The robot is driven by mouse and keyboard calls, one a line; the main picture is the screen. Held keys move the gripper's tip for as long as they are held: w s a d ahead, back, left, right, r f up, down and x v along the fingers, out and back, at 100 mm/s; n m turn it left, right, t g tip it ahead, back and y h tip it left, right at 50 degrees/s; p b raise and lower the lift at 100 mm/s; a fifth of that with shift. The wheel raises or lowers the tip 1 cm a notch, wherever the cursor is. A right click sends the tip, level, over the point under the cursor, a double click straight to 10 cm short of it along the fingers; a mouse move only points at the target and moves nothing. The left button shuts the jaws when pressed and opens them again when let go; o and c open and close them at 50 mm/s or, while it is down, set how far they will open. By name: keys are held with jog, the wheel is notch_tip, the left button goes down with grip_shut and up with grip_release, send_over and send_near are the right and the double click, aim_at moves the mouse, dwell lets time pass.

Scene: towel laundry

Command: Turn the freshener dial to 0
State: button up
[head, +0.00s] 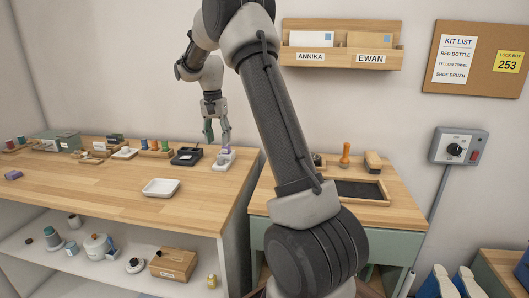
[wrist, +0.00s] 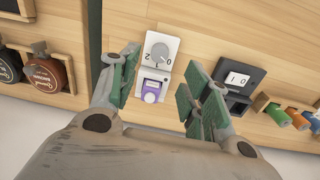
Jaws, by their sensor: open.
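The freshener is a small white unit (wrist: 168,75) on the wooden counter, with a grey round dial (wrist: 159,51) and a purple-labelled part. The figures 2 and 0 show by the dial, 2 on the left and 0 on the right in the wrist view. I cannot tell the dial's exact setting. My gripper (wrist: 158,86) is open and empty, its green-padded fingers on either side of the unit's image, with no clear contact on the dial. In the head view my gripper (head: 217,134) is above the white unit (head: 223,162), partly covering it.
A white tray (head: 161,188) lies nearer on the counter. A wall box with a black knob (head: 457,147) is at right. The counter's front middle is clear.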

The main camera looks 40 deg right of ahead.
jog(key=f+n, duration=0.1)
jog(key=s+f+n, duration=0.1)
jog(key=shift+s+a+n, duration=0.2)
jog(key=shift+s+n, duration=0.1)
jog(key=shift+n, duration=0.1)
jog(key=s+r+n, duration=0.2)
jog(key=s+r, duration=0.1)
jog(key=s, duration=1)
jog(key=s+r+n+t, duration=0.1)
jog(key=s+r+n, duration=0.1)
jog(key=s, duration=1.1)
jog(key=shift+s+a+r+n, duration=0.15)
jog(key=shift+r+n, duration=0.15)
jog(key=shift+r, duration=0.25)
jog(key=s+a+r+n+t, duration=0.3)
jog(key=s+a, duration=0.3)
jog(key=s, duration=0.3)
jog(key=shift+s+a+r+t, duration=0.2)
jog(key=shift+a+r+t, duration=0.2)
jog(key=shift+r, duration=0.25)
